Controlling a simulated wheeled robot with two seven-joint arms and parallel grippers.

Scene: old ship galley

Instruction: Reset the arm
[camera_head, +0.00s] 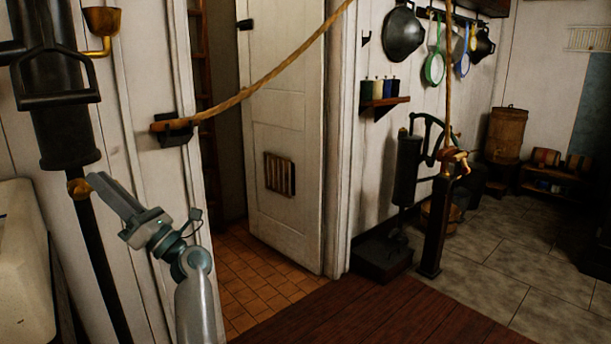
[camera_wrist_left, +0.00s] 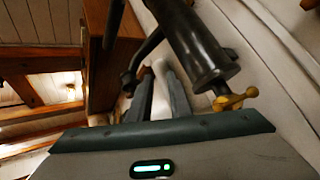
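My left arm comes up from the bottom of the head view, and its grey gripper (camera_head: 104,188) points up and left, close to the brass valve (camera_head: 80,187) on the black pipe. Whether it touches the valve I cannot tell. In the left wrist view the two dark fingers (camera_wrist_left: 160,88) stand apart, with pale background between them and nothing held. My right arm and gripper are out of view.
A black pump cylinder (camera_head: 60,125) and its pipe stand against the white wall on the left. The brass valve also shows in the left wrist view (camera_wrist_left: 232,101). A rope (camera_head: 270,85) hangs across the doorway. A white basin (camera_head: 22,265) sits at far left. Floor lies open at right.

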